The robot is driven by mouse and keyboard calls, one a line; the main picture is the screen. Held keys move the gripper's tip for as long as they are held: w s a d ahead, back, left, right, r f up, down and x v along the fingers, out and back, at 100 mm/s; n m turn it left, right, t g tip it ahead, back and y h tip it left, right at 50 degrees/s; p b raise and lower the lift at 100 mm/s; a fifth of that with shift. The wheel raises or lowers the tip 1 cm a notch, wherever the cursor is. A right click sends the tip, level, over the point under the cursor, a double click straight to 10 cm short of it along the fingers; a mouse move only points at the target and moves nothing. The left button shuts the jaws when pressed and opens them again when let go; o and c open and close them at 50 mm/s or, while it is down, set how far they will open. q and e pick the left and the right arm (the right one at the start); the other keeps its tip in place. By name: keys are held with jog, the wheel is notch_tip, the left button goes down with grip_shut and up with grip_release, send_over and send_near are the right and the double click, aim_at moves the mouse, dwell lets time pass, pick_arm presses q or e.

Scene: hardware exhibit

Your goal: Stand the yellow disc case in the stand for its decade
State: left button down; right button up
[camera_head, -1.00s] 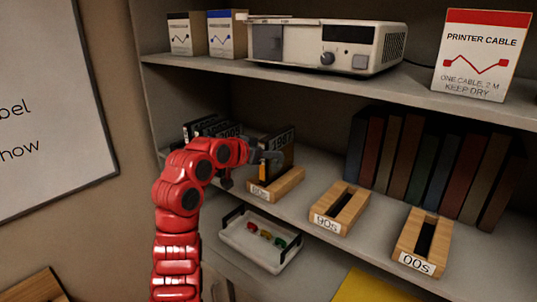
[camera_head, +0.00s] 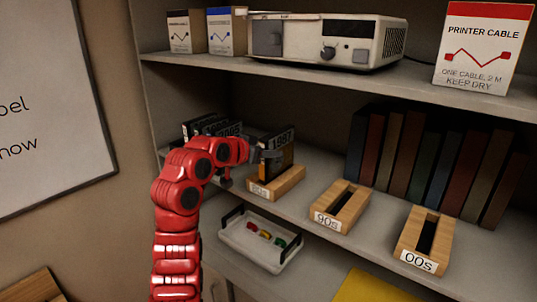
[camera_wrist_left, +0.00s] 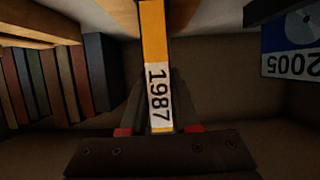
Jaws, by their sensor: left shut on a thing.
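The yellow disc case (camera_wrist_left: 153,35) shows in the left wrist view with a white label reading 1987. My left gripper (camera_wrist_left: 158,128) is shut on it. In the head view the case (camera_head: 276,155) is upright, mostly dark on the side that shows, at the wooden 80s stand (camera_head: 276,183); its lower end meets the stand, but I cannot tell how deep it sits in the slot. My left gripper (camera_head: 258,152) is at its left edge. The wooden 90s stand (camera_head: 340,207) and 00s stand (camera_head: 424,240) have empty slots. My right gripper is not in view.
Other disc cases (camera_head: 213,127) stand at the shelf's left; one marked 2005 (camera_wrist_left: 290,45) shows in the wrist view. Several books (camera_head: 430,160) stand behind the stands. A white tray (camera_head: 258,243) with small coloured pieces is below. A projector (camera_head: 330,42) and cable boxes stand above.

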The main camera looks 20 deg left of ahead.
aim_at(266, 164)
pick_arm(q)
jog(key=shift+f, duration=0.1)
dwell(0.6)
jog(key=shift+f+b, duration=0.95)
jog(key=shift+f, duration=0.35)
jog(key=c, duration=0.6)
grip_release()
jog(key=shift+o, duration=0.2)
jog(key=shift+s+a+f, duration=0.15)
jog(key=shift+s+a, duration=0.05)
jog(key=shift+s, duration=0.35)
jog(key=shift+s+a+b, duration=0.3)
jog(key=shift+s+a, duration=0.1)
jog(key=shift+s, duration=0.7)
jog(key=shift+s+a+b, duration=0.35)
jog(key=shift+s, duration=0.75)
jog(key=shift+s+a+b, duration=0.3)
jog(key=shift+s+a, duration=0.1)
jog(key=shift+s, duration=0.7)
